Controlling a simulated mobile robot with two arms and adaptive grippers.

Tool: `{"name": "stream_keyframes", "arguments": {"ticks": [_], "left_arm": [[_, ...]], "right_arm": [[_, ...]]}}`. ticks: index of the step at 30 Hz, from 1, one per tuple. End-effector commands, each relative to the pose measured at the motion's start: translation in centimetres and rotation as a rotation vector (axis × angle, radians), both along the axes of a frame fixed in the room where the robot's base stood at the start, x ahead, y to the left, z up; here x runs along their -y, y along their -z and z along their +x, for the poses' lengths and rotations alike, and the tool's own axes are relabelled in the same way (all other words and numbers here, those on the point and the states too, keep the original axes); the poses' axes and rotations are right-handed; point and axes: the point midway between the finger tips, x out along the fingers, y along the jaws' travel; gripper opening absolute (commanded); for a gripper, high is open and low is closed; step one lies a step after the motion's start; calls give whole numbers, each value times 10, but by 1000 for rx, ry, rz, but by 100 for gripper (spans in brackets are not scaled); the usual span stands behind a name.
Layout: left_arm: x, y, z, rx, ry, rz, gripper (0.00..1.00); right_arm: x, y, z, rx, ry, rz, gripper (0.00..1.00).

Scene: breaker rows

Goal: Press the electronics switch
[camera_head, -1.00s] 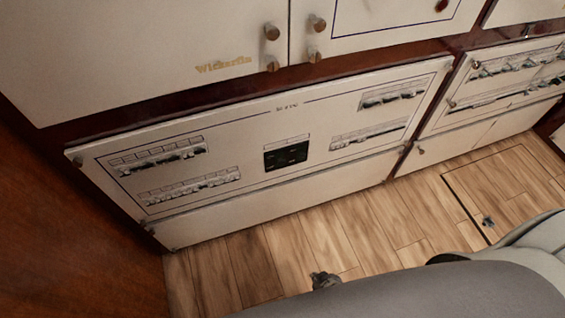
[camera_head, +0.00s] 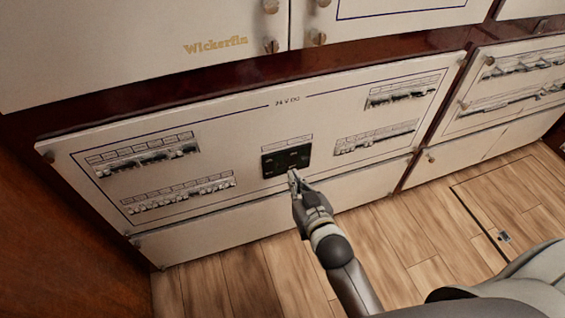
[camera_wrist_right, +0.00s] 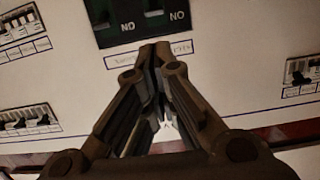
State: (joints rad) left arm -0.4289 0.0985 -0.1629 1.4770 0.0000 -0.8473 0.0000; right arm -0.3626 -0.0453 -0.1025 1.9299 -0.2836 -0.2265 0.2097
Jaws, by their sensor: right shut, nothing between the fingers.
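The white breaker panel (camera_head: 240,115), marked "24 V DC", carries several rows of small switches, such as the upper left row (camera_head: 145,155) and the upper right row (camera_head: 402,93). No switch in view has a readable label saying electronics. My right gripper (camera_head: 292,178) is shut and empty, with its tips at the lower edge of the dark central module (camera_head: 286,160). In the right wrist view the shut fingertips (camera_wrist_right: 155,48) point at the panel just under that module (camera_wrist_right: 150,18), which shows "NO" twice. I cannot tell whether the tips touch. My left gripper is not in view.
White cabinet doors with round knobs (camera_head: 271,46) are above, and another switch panel (camera_head: 515,75) is at the right. A brown wooden wall (camera_head: 50,240) stands at the left.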

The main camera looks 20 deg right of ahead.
Motion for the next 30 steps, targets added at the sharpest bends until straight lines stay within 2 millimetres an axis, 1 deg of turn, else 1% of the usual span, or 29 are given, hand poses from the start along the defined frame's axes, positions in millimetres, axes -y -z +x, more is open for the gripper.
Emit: {"name": "stream_keyframes", "arguments": {"ticks": [7,11,17,24,30], "left_arm": [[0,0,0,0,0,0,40],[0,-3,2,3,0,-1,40],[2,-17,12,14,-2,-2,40],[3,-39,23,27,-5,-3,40],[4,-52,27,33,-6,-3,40]], "right_arm": [[0,1,1,-2,-1,0,0],[-1,3,9,0,-1,0,0],[-2,10,38,1,-2,0,0],[-3,18,75,0,-2,-1,0],[-4,22,93,-1,-2,0,0]]}}
